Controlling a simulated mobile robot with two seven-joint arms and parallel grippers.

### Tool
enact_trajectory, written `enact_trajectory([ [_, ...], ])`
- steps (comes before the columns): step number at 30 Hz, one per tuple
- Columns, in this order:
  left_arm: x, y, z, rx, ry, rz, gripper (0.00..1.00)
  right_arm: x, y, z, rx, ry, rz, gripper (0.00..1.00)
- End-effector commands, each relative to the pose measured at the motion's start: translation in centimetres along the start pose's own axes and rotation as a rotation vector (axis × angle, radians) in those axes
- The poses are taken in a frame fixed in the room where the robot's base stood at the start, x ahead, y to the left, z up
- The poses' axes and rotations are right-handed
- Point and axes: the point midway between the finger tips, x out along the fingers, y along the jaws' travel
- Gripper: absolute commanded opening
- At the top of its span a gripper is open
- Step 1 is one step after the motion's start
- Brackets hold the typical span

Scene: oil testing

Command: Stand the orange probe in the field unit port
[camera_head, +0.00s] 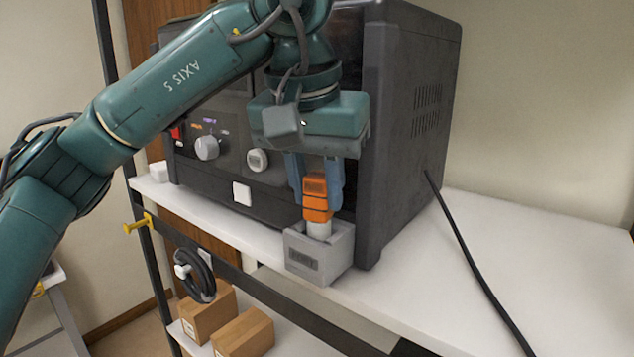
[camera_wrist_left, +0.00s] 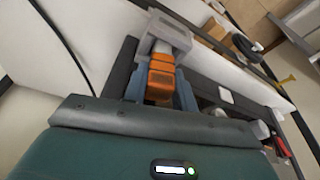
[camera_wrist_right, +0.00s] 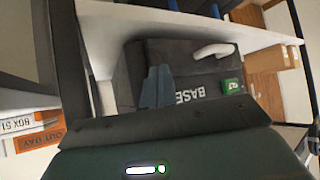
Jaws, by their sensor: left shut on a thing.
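The orange probe (camera_head: 317,198) is upright between the fingers of my left gripper (camera_head: 318,186), which is shut on it. It also shows in the left wrist view (camera_wrist_left: 162,76). The probe's pale lower end is at the top of a small grey block with a label, the field unit port (camera_head: 303,262). The block also shows in the left wrist view (camera_wrist_left: 153,42). How deep the probe's tip sits is hidden by the block's walls. My right gripper (camera_wrist_right: 155,88) has its fingers together with nothing visible between them, near a dark case.
A large dark instrument (camera_head: 405,120) stands on the white shelf (camera_head: 480,270) right behind the port. A black cable (camera_head: 470,255) runs across the shelf. Cardboard boxes (camera_head: 243,335) sit below. The right wrist view shows a dark case (camera_wrist_right: 195,65) marked BASE.

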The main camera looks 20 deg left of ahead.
Motion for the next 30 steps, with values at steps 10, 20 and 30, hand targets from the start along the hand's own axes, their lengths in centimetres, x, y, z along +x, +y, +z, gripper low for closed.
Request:
enact_trajectory([
  [10,0.8,0.0,0.2,-0.001,0.001,0.000,0.02,0.3,0.0,0.4,0.000,0.000,0.000,0.00],
  [20,1.0,0.0,0.3,-0.001,0.001,0.000,0.36,0.4,0.0,0.5,0.000,0.000,0.000,0.00],
  [30,-0.1,0.0,0.2,-0.001,0.002,-0.001,0.36,0.2,0.0,0.3,0.000,-0.001,0.000,0.00],
])
